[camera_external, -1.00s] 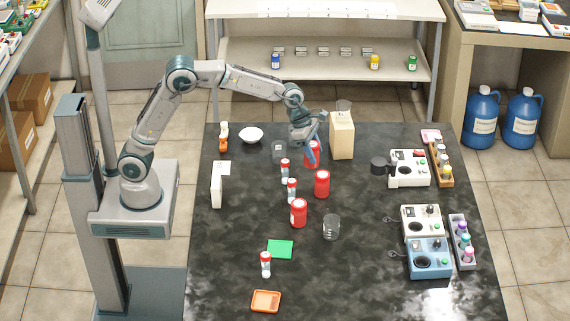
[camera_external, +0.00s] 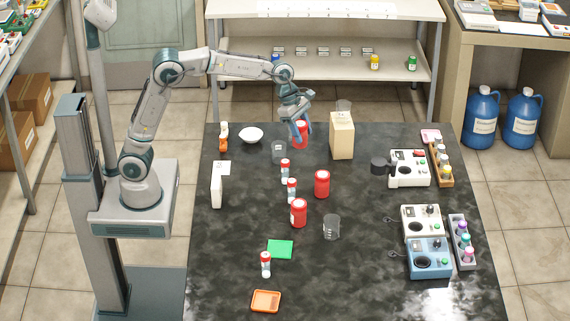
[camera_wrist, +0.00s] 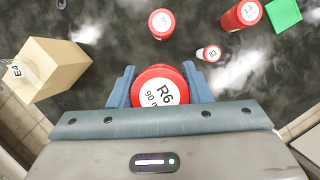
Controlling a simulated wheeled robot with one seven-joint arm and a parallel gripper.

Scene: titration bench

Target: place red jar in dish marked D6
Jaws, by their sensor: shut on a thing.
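My gripper (camera_external: 299,122) is shut on a red jar (camera_external: 299,138), which it holds near the back of the dark bench. No mark "D6" is legible in any view. Possible dishes are a white bowl (camera_external: 251,135) at the back left, a green square (camera_external: 280,248) and an orange tray (camera_external: 265,301) at the front.
Two other red jars (camera_external: 321,184) (camera_external: 298,213), several red-capped bottles (camera_external: 285,171) and glass beakers (camera_external: 331,227) occupy the middle. Instruments (camera_external: 408,168) line the right side.

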